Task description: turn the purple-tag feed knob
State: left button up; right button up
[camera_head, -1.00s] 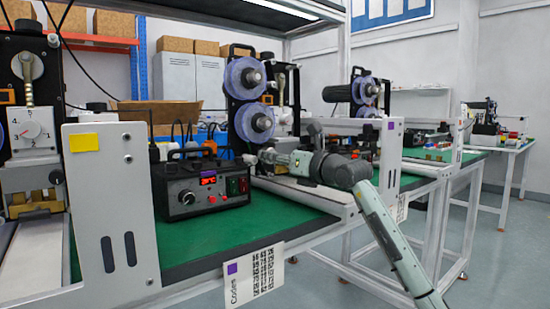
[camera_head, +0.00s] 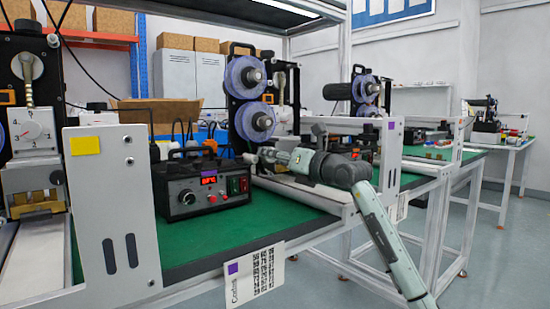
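A black control box (camera_head: 203,190) with a top handle stands on the green bench top. A small purple tag (camera_head: 208,173) is on its front above a red lit display (camera_head: 208,181). A round dark knob (camera_head: 187,197) sits at the left of its front panel, beside red and green buttons. My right gripper (camera_head: 249,158) is small in the view, just right of and behind the box, below the lower purple-blue spool. It is apart from the box's knob, and its fingers are too small to read. My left gripper is not in view.
Purple-blue spools (camera_head: 245,75) stand on a black plate behind the box. A white side plate (camera_head: 112,210) with a yellow tag (camera_head: 86,145) is at the left. A card (camera_head: 256,272) with a purple square hangs at the bench front. Another purple tag (camera_head: 391,126) marks the right frame.

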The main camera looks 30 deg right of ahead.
jog(key=shift+o, duration=0.9)
jog(key=s+d, duration=0.1)
jog(key=s, duration=1.1)
